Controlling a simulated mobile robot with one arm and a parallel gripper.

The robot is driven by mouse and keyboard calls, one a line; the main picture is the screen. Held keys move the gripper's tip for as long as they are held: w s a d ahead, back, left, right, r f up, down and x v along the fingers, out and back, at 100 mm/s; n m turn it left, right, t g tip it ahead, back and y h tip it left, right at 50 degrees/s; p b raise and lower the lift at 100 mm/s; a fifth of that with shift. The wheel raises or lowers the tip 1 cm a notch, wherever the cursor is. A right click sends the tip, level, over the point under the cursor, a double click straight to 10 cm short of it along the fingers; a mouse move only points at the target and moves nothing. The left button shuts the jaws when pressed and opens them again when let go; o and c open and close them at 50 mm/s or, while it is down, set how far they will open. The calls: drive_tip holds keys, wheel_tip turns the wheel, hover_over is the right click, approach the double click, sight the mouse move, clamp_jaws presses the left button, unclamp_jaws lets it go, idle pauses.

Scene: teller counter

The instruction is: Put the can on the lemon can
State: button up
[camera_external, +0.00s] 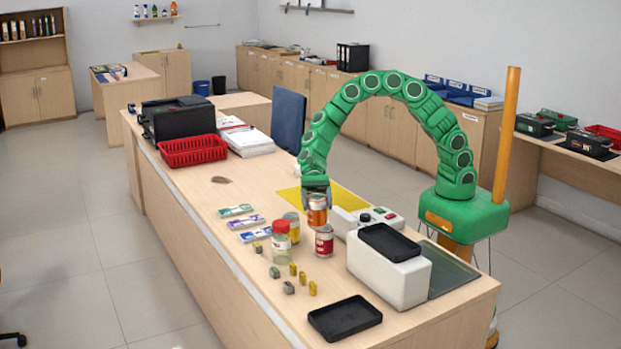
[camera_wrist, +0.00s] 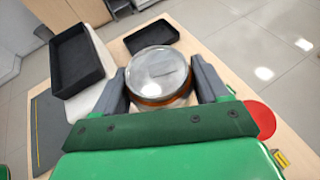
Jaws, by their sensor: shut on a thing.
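My gripper (camera_external: 316,191) is shut on an orange can (camera_external: 317,212) and holds it upright above the counter. In the wrist view, the can's silver lid (camera_wrist: 158,72) sits between the two fingers (camera_wrist: 160,82). A can with a yellow side (camera_external: 292,226) stands on the counter just left of the held can; it may be the lemon can, but its label is too small to read. A red and white can (camera_external: 324,241) stands below and slightly right of the held can. I cannot tell whether the held can touches it.
A red-lidded jar (camera_external: 281,239) stands close on the left; its lid also shows in the wrist view (camera_wrist: 262,119). Several small blocks (camera_external: 293,269) lie in front. A white machine (camera_external: 385,278) and a black tray (camera_external: 345,318) are at the right. Banknote bundles (camera_external: 246,222) lie left.

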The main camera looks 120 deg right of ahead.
drive_tip(key=s+d+r+m+t+h, duration=0.5)
drive_tip(key=s+d+r, duration=0.5)
drive_tip(key=s+d, duration=0.4)
drive_tip(key=shift+m+y, duration=0.3)
drive_tip(key=shift+y, duration=0.1)
drive_tip(key=shift+w+d+f, duration=0.65)
drive_tip(key=shift+w+f, duration=1.5)
drive_tip(key=shift+w, duration=0.25)
drive_tip(key=shift+w+d+f, duration=0.65)
drive_tip(key=shift+w+f, duration=1.5)
drive_tip(key=shift+w, duration=0.25)
drive_tip(key=shift+w+d+f, duration=0.65)
drive_tip(key=shift+w+f, duration=1.5)
drive_tip(key=shift+w, duration=0.25)
drive_tip(key=o, duration=1.5)
drive_tip(key=shift+f, duration=0.15)
drive_tip(key=shift+c, duration=0.2)
